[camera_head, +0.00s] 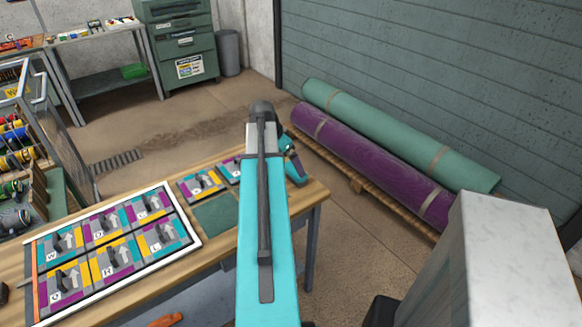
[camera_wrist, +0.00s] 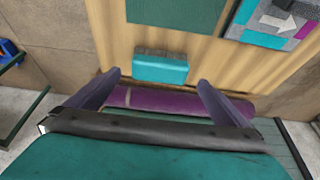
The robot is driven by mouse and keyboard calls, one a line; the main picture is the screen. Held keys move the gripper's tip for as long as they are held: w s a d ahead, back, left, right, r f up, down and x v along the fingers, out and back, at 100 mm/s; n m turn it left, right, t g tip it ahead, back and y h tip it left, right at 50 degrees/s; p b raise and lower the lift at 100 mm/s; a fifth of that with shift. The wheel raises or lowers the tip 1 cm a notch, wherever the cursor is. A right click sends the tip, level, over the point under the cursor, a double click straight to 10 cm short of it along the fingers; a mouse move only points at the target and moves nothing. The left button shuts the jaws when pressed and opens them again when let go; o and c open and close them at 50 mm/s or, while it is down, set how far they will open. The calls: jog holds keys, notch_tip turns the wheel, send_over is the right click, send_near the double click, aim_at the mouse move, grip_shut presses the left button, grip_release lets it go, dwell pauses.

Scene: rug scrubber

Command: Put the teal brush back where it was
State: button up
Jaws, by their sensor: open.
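The teal brush (camera_wrist: 161,69) lies on the wooden table (camera_wrist: 115,30) close to its edge, in the wrist view. A strip of speckled bristles shows along its upper side. My gripper (camera_wrist: 158,78) is open, with one dark finger on each side of the brush in the picture. I see a gap between each finger and the brush, and how far above it the fingers are I cannot tell. In the head view my arm reaches over the table's right end, and I cannot clearly make out the brush there.
A dark green square (camera_head: 215,214) lies bare on the table. A white-framed board (camera_head: 190,246) with patterned, lettered tiles lies to its left.

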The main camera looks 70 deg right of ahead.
jog(key=shift+b+v, duration=0.35)
jog(key=shift+v, duration=2.35)
